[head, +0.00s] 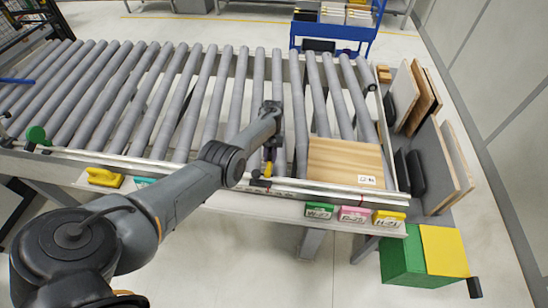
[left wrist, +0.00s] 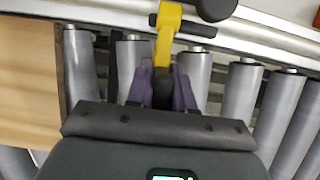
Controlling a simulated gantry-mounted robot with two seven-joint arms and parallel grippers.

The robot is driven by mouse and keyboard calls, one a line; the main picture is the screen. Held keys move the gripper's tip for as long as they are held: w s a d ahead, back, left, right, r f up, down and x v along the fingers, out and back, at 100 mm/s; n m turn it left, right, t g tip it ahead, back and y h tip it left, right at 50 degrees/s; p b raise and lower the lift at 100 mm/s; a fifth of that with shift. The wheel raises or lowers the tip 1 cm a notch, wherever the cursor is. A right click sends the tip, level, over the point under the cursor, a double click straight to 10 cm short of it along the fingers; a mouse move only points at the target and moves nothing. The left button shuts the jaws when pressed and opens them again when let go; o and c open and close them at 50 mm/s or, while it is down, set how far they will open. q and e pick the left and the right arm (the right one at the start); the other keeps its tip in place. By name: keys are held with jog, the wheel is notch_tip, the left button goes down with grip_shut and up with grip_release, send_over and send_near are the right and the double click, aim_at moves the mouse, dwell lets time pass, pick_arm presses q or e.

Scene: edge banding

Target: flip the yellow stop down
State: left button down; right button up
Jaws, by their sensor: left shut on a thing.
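The yellow stop (head: 268,169) is a small lever at the near rail of the roller conveyor, left of the wooden board. In the left wrist view the yellow stop (left wrist: 168,35) runs from a dark pivot at the rail to a dark end between my fingers. My left gripper (head: 268,158) is above the near rail at the stop. In the left wrist view its purple-sided fingers (left wrist: 163,88) are shut on the dark end of the stop. The arm partly hides the stop in the head view, so its exact tilt is hard to tell. My right gripper is not in view.
The wooden board (head: 335,160) with a white label lies on the rollers against the near rail. Green, pink and yellow labelled blocks (head: 355,214) sit below the rail. A rack with upright panels (head: 425,100) stands at right. The rollers (head: 130,90) at left are clear.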

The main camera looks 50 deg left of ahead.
pick_arm(q)
jog(key=shift+f, duration=0.15)
jog(key=c, duration=1.1)
grip_release()
jog(key=p+v, duration=0.1)
jog(key=v, duration=0.8)
jog(key=shift+r, duration=0.2)
jog(key=shift+v, duration=0.75)
